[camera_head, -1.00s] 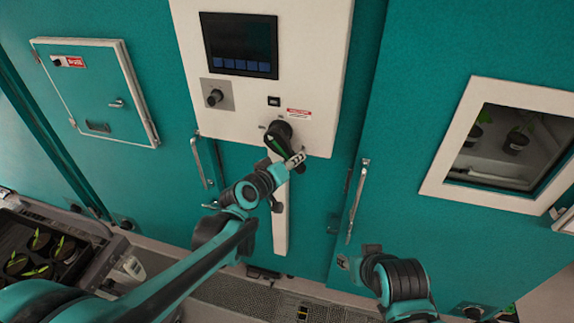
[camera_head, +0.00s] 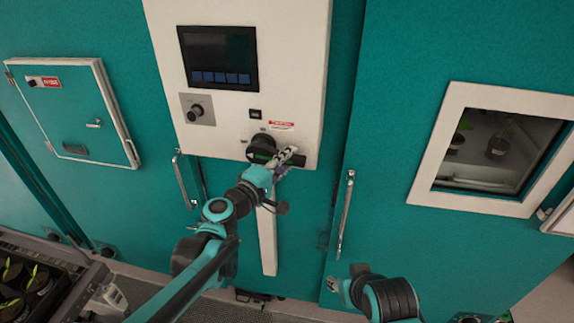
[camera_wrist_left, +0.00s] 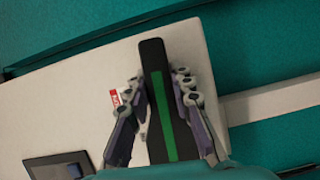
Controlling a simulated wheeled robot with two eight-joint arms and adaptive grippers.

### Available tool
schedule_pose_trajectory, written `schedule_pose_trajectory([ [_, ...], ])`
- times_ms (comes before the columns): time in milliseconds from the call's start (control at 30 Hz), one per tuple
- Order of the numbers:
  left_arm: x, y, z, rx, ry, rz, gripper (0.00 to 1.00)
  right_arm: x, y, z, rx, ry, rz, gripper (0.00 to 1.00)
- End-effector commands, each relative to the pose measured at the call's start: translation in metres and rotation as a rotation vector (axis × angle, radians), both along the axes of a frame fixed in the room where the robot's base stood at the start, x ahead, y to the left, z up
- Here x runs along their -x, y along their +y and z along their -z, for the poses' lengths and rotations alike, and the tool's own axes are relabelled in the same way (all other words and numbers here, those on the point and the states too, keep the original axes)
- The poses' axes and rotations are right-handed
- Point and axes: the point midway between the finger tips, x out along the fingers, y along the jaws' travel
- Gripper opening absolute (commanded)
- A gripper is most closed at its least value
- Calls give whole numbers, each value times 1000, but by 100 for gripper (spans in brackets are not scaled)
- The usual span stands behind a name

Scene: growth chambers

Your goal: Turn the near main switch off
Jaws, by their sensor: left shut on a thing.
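The near main switch (camera_head: 262,146) is a black rotary switch low on the white control panel (camera_head: 292,60). Its black handle has a green stripe and lies nearly level, pointing right, in the head view. My left gripper (camera_head: 284,158) is at this handle. In the left wrist view the handle (camera_wrist_left: 158,95) stands between the two fingers, and the gripper (camera_wrist_left: 165,100) is shut on it. The fingers hide part of the handle in the head view. My right arm shows at the bottom; its fingers cannot be made out.
A screen (camera_head: 217,57) and a smaller knob (camera_head: 196,110) are on the panel above the switch. Upright door handles (camera_head: 345,215) flank the area below. A windowed door (camera_head: 492,148) is at right. Potted seedlings stand in a tray at lower left.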

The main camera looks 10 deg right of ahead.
Motion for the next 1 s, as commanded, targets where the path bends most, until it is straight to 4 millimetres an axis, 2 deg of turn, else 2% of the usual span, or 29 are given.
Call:
schedule_pose_trajectory([
  [300, 0, 0, -6, 72, 23, -1, 0, 0, 0, 3, 0, 0, 0, 40],
  [733, 0, 0, -7, 81, 27, -1, 0, 0, 0, 3, 0, 0, 0, 40],
  [767, 0, 0, -7, 81, 27, -1, 30, 0, 0, 3, 0, 0, 0, 40],
  [800, 0, 0, -7, 81, 27, -1, 40, 0, 0, 3, 0, 0, 0, 40],
  [833, 0, 0, -7, 81, 27, -1, 44, 0, 0, 3, 0, 0, 0, 40],
  [1000, 0, 0, -7, 79, 26, 0, 44, 0, 0, 3, 0, 0, 0, 40],
])
